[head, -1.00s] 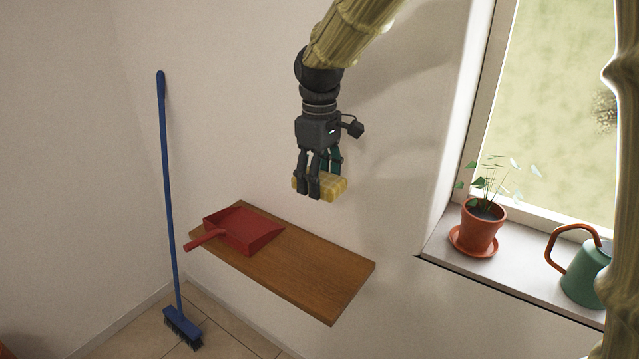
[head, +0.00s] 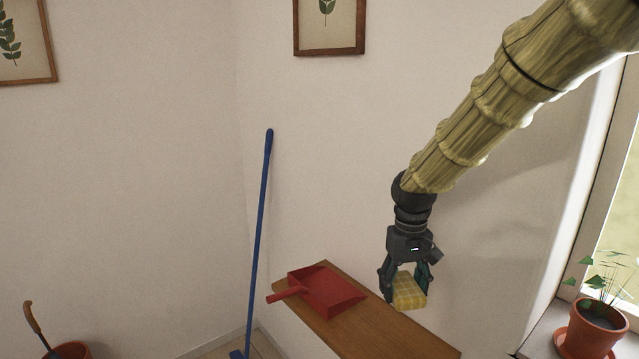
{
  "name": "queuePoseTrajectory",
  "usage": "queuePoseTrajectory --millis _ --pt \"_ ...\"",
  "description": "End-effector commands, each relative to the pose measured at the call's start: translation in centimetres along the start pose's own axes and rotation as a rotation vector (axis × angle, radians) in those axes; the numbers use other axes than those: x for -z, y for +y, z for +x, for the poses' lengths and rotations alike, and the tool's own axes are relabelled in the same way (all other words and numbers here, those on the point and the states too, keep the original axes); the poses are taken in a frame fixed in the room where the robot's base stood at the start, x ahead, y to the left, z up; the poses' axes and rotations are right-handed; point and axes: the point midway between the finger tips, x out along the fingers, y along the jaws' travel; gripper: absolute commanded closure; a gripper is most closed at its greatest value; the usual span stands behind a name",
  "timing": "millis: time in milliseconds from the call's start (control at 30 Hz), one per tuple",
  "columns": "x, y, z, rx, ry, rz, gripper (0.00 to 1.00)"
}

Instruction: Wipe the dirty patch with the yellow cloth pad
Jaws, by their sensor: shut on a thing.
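The yellow cloth pad (head: 409,291) is a small yellow block in the head view, right of centre. My gripper (head: 404,281) points down and is shut on the pad. The pad appears over the wooden shelf (head: 372,334); I cannot tell whether it touches the board. No dirty patch can be made out on the visible part of the shelf, whose near right part is cut off by the frame's bottom edge.
A red dustpan (head: 327,290) lies on the left end of the shelf. A blue broom (head: 261,220) stands against the wall left of it. A potted plant (head: 588,335) stands on the windowsill at right. Framed pictures (head: 329,25) hang above.

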Motion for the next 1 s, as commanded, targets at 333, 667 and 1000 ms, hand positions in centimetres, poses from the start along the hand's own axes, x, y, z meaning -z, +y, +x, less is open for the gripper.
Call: queuePoseTrajectory --millis 333,667,1000 --pt "0.5 -0.7 6.3 0.008 -0.003 0.333 0.59" --pt "0.6 -1.0 8.3 0.011 0.000 0.456 0.59" --pt "0.7 -1.1 8.3 0.013 0.001 0.456 0.59"
